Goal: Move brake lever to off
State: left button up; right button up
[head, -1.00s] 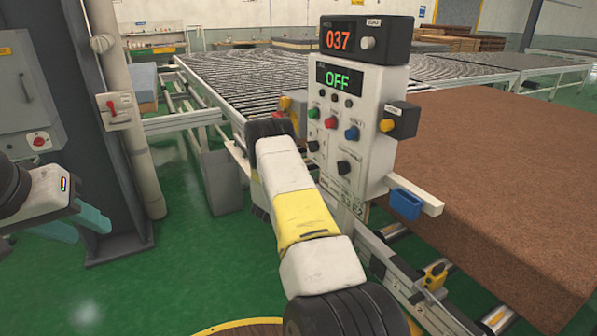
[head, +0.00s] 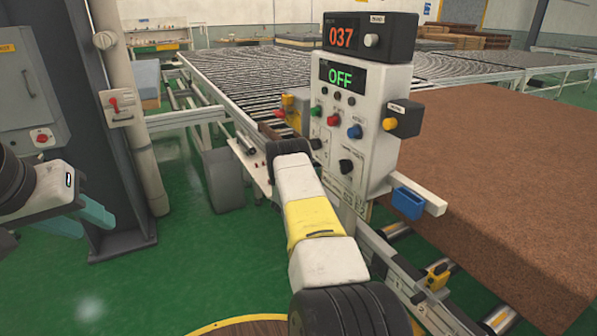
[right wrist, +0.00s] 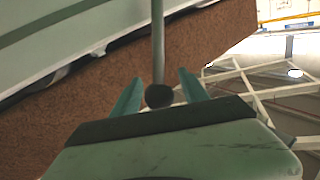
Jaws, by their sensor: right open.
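In the right wrist view, a grey rod with a dark round knob (right wrist: 159,95) looks like the brake lever. The knob lies between the teal fingers of my right gripper (right wrist: 161,90). The fingers are open on either side, and I cannot tell whether they touch it. In the head view my right arm reaches to the left side of the white control panel (head: 362,135), and its gripper is hidden. I cannot make out the lever in that view. My left gripper (head: 82,221) is at the left edge, its teal fingers apart and empty.
The panel carries displays reading 037 and OFF, with several knobs. A brown mattress block (head: 500,180) lies at right. A roller conveyor (head: 250,80) runs behind. A dark column (head: 92,130) and a grey cabinet (head: 25,90) stand at left.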

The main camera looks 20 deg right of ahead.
grip_shut()
dwell(1.4)
